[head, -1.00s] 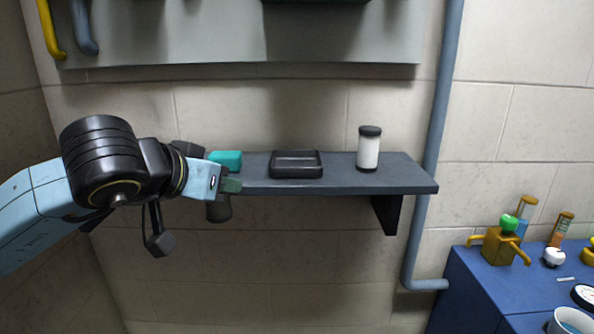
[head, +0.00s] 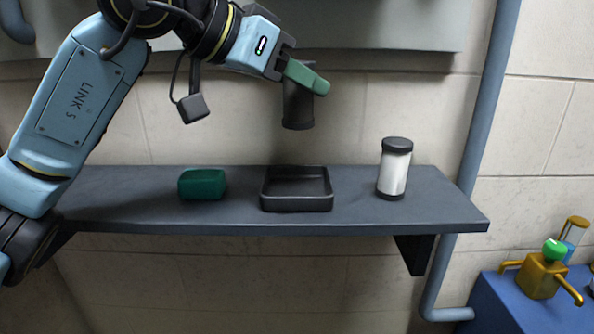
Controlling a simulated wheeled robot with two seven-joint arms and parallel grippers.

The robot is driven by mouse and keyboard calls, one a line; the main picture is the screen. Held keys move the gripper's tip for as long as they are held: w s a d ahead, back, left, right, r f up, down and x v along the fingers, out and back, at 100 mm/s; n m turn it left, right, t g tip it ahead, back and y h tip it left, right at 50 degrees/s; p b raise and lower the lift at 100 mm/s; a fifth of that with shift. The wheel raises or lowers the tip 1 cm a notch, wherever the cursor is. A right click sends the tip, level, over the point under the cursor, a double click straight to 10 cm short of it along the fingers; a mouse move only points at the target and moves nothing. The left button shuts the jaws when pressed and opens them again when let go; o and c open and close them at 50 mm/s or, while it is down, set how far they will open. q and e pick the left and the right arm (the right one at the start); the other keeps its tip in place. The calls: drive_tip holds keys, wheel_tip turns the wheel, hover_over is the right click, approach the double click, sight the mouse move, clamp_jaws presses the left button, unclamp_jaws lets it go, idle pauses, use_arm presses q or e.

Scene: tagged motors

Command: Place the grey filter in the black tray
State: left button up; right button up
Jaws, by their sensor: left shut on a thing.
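My left gripper (head: 304,77) has greenish fingers and is shut on the grey filter (head: 298,110), a dark grey cylinder that hangs below the fingers. Its upper part is partly hidden by the fingers. The black tray (head: 297,205) is an open, shallow, square tray on the wall shelf. The filter is roughly upright and looks to be above the tray, with a clear gap between them. My right gripper is not in view.
The dark shelf (head: 120,200) also bears a green block (head: 202,184) left of the tray and a white canister with black ends (head: 394,170) to its right. A grey panel hangs above. A blue-grey pipe (head: 480,110) runs down the wall at right.

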sight(287, 121)
use_arm(q)
wheel_tip(287, 121, down, 3)
drive_tip(key=shift+f, duration=0.15)
drive_tip(key=shift+s+f, duration=0.2)
drive_tip(key=shift+f, duration=0.3)
drive_tip(key=shift+s+f, duration=0.15)
drive_tip(key=shift+f, duration=0.3)
drive_tip(key=shift+w+f, duration=0.1)
drive_tip(key=shift+f, duration=0.3)
wheel_tip(287, 121, down, 3)
drive_tip(key=shift+r, duration=0.2)
drive_tip(key=shift+f, duration=0.55)
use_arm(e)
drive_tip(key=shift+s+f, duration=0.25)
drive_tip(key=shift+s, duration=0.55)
use_arm(q)
drive_tip(key=shift+f+b, duration=0.1)
drive_tip(key=shift+b, duration=0.25)
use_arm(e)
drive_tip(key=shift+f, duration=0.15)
